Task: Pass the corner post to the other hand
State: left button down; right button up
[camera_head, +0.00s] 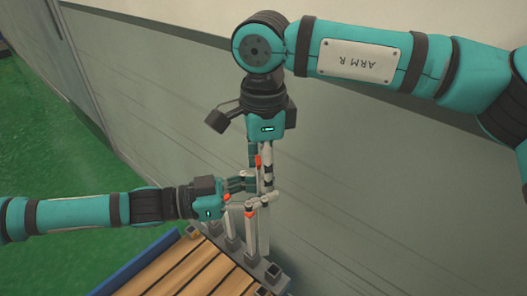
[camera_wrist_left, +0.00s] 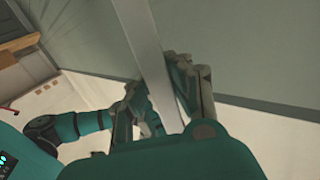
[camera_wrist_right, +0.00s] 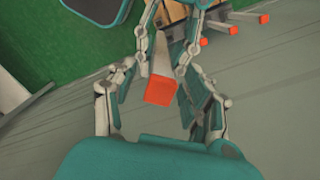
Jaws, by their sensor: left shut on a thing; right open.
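The corner post (camera_head: 264,236) is a straight light-grey bar. It stands roughly upright in the head view, and its shaft (camera_wrist_left: 150,45) crosses the left wrist view on a slant. My left gripper (camera_head: 262,190) reaches in from the left and is shut on the post. My right gripper (camera_head: 265,172) points down from above, open, with its fingers around the upper part of the post. In the right wrist view the post's orange-red end (camera_wrist_right: 160,91) lies between the open fingers, apart from both. The fingers of both grippers overlap in the head view, hiding part of the post.
A bed frame with wooden slats (camera_head: 180,270) and a blue side rail (camera_head: 135,262) lies below. Several upright grey posts stand at its end, some with orange-red tips (camera_wrist_right: 205,43). A grey wall (camera_head: 400,190) stands close behind and to the right. Green floor (camera_head: 60,150) is clear at left.

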jog(key=shift+f, duration=0.1)
grip_shut()
pick_arm(q)
jog(key=c, duration=1.2)
grip_release()
jog(key=shift+o, duration=0.2)
